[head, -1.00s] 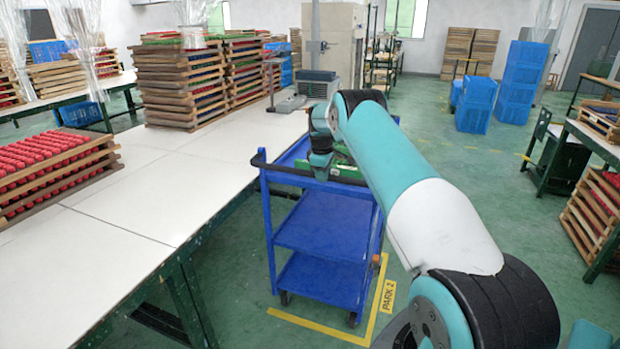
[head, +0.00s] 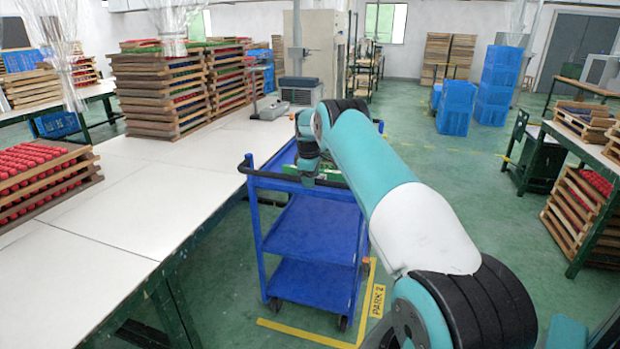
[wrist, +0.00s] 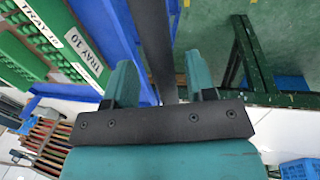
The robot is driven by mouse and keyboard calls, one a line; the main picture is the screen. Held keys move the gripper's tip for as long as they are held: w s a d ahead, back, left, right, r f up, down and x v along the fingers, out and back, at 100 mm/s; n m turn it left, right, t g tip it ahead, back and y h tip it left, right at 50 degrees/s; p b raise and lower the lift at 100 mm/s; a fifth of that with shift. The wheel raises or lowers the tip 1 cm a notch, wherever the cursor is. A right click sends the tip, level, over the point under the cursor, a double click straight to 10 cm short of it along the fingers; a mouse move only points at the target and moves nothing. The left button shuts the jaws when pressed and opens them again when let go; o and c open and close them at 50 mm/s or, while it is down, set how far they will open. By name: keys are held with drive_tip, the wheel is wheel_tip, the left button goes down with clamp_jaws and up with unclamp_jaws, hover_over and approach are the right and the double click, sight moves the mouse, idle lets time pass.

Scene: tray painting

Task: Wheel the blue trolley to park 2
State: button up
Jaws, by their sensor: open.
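The blue trolley (head: 305,226) stands upright beside the long white table. It has a black push handle (head: 262,178) at the near end, and green trays (head: 328,171) lie on its top; the wrist view shows labels reading TRAY 10. A yellow floor line and the PARK 2 label (head: 377,301) lie along its near and right sides. The visible wheels are inside that line. My gripper (head: 308,180) is at the handle. In the wrist view its open fingers (wrist: 161,82) are on either side of the black handle bar (wrist: 156,40). Contact cannot be told.
The white table (head: 130,205) runs close along the trolley's left side, with stacked trays (head: 160,95) on it. Blue crates (head: 455,107) stand at the back right. Another bench with a tray stack (head: 575,205) is at the right. Green floor (head: 430,180) between is clear.

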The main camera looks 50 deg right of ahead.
drive_tip(key=shift+r, duration=0.1)
drive_tip(key=s+a+r+b, duration=0.1)
drive_tip(key=a+r, duration=0.2)
drive_tip(key=r, duration=1.4)
drive_tip(key=shift+s+b, duration=0.25)
drive_tip(key=shift+b, duration=0.05)
